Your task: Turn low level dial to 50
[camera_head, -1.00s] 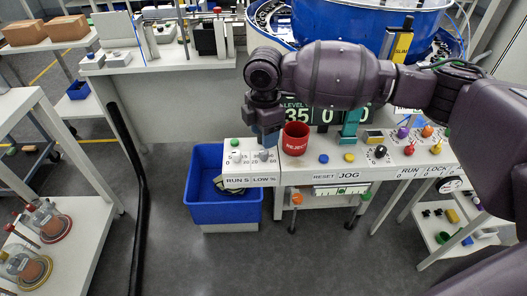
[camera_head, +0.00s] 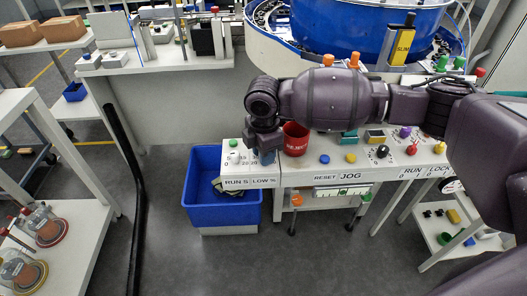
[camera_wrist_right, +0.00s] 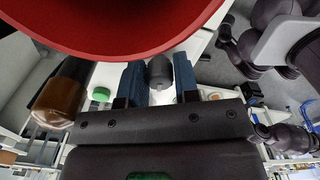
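The panel (camera_head: 235,171) has a section labelled RUN S and LOW %. The low level dial is hidden under my right gripper (camera_head: 265,157) in the head view. In the right wrist view a dark grey knob (camera_wrist_right: 160,71), which looks like that dial, stands between the two blue fingers of my right gripper (camera_wrist_right: 159,84). The fingers are apart, one on each side of the knob; I cannot tell whether they touch it. The dial's pointer and setting cannot be read. The level display is hidden behind my right arm. My left gripper is not in view.
A red REJECT cup (camera_head: 296,139) stands just right of the gripper and fills the top of the wrist view. A white knob (camera_head: 235,158) and green button (camera_head: 234,143) are close on the left. A blue bin (camera_head: 225,213) stands below on the floor.

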